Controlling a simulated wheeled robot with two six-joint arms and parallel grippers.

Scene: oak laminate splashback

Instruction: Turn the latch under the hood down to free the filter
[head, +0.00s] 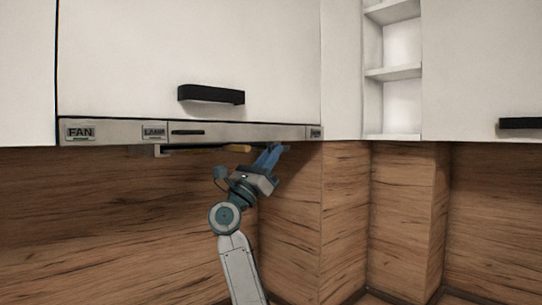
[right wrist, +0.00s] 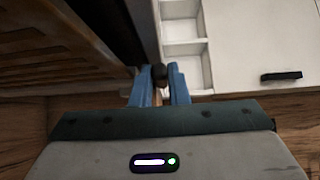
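The range hood (head: 240,132) hangs under the white cabinet in the head view. The edge of the filter (head: 205,149) shows below it, and its slatted underside (right wrist: 45,45) fills the upper left of the right wrist view. My right gripper (head: 277,150) reaches up from below to the hood's underside, near its right end. My left gripper is not in view.
The hood's front strip carries FAN (head: 80,132) and LAMP (head: 153,132) labels. Open shelves (head: 393,72) stand to the right. A wooden splashback (head: 110,210) lies behind, with wood-faced corners right of my arm. The space below the hood looks clear.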

